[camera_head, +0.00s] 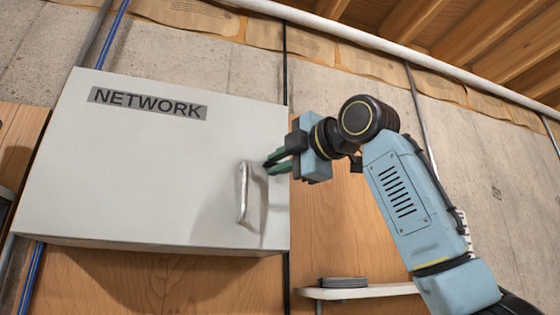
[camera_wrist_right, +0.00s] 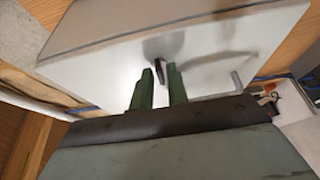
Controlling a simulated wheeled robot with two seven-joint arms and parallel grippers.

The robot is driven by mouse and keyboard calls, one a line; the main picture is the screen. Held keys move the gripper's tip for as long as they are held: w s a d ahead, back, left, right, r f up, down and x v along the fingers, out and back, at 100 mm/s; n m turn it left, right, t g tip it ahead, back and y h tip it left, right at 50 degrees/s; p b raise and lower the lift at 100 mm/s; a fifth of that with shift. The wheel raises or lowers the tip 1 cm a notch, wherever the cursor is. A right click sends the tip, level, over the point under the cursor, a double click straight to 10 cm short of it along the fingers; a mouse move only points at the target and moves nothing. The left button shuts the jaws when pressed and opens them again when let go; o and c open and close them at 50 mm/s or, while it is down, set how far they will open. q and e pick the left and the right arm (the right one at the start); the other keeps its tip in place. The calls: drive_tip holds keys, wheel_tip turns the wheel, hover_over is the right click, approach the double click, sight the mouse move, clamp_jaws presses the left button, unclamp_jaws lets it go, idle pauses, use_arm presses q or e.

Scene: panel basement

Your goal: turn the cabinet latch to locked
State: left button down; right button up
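The cabinet (camera_head: 150,165) is a pale grey box on the wall with a NETWORK label (camera_head: 148,103) on its door. Its latch (camera_wrist_right: 159,70) is a small dark piece on the door in the wrist view. In the head view I cannot make the latch out; my right gripper covers that area. My right gripper (camera_head: 272,162) is at the right part of the door, with green fingers pointing at it. In the wrist view the right gripper (camera_wrist_right: 161,74) has its fingers apart, with the latch showing between the tips. Whether they touch it I cannot tell. My left gripper is not in view.
A metal door handle (camera_head: 243,195) sticks out just below and left of the right gripper. A shelf (camera_head: 375,291) with a dark grey item (camera_head: 342,282) on it is on the wall at lower right. A white pipe (camera_head: 365,38) runs along the top of the wall.

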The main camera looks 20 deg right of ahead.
clamp_jaws()
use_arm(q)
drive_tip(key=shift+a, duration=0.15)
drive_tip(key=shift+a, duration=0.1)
